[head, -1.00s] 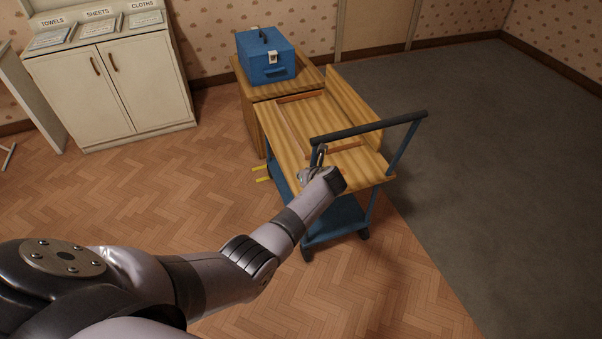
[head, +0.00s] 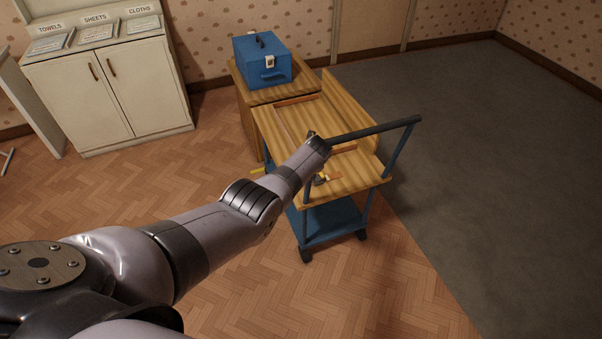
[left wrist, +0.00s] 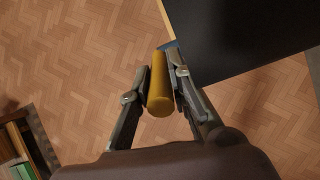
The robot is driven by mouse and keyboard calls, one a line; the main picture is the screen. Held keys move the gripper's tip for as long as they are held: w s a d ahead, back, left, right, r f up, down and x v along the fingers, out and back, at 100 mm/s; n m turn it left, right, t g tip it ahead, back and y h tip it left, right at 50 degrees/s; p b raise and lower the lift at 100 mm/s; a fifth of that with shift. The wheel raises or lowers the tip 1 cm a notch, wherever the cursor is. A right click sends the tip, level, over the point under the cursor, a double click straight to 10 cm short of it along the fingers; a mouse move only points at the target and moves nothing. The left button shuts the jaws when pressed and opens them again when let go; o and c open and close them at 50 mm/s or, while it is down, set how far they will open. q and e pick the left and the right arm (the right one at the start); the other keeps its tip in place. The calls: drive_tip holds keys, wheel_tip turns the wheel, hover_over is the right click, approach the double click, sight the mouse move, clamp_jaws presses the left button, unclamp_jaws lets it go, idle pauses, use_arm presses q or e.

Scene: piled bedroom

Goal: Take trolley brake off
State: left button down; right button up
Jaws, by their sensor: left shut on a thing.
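The trolley has a striped wooden top (head: 345,185), a blue lower shelf (head: 330,222), dark wheels and a black push handle (head: 375,130). My left gripper (left wrist: 160,85) is shut on a yellow cylindrical grip, which looks like the brake lever (left wrist: 160,92), in the left wrist view. The herringbone floor lies below it, and a large black surface, likely the handle, is close at upper right. In the head view my wrist is at the left end of the handle and hides much of the gripper (head: 321,179); a little yellow shows there. My right gripper is not in view.
A blue box (head: 263,62) sits on a wooden cabinet (head: 246,110) behind the trolley. A yellow piece (head: 257,170) sticks out at the trolley's left side. A white cupboard (head: 108,95) stands at the left wall. Dark carpet (head: 470,150) lies clear to the right.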

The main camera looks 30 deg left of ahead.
use_arm(q)
drive_tip(key=c, duration=1.5)
unclamp_jaws()
drive_tip(key=shift+r, duration=0.1)
drive_tip(key=shift+v, duration=3.7)
